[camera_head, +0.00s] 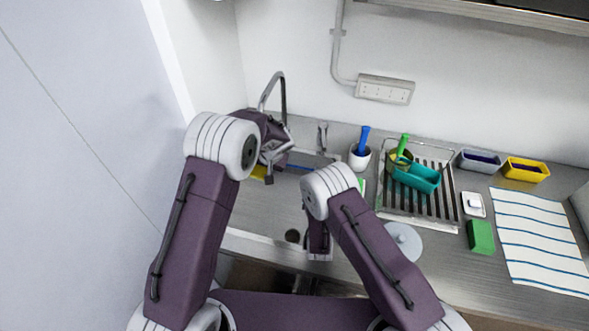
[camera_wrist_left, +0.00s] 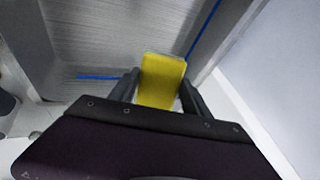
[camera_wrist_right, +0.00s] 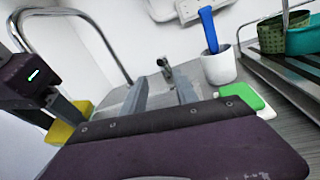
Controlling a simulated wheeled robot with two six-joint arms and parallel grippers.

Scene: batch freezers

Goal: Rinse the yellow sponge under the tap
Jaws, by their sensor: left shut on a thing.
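The yellow sponge (camera_wrist_left: 162,80) is held upright between the fingers of my left gripper (camera_wrist_left: 160,92). In the head view only a yellow edge of the sponge (camera_head: 258,172) shows beside the left gripper (camera_head: 270,168), above the left part of the sink (camera_head: 262,212). The right wrist view also shows the sponge (camera_wrist_right: 62,132) at its left. The tap's curved spout (camera_head: 282,88) rises behind the left gripper. My right gripper (camera_wrist_right: 160,92) is open and empty, its fingers pointing towards the tap lever (camera_wrist_right: 165,70). In the head view my forearm mostly hides it.
A white cup (camera_head: 360,158) with a blue-handled brush stands right of the sink. Further right are a drying rack (camera_head: 440,205) with a teal container (camera_head: 418,178), a green sponge (camera_head: 481,236) and a striped cloth (camera_head: 540,240). A wall stands close on the left.

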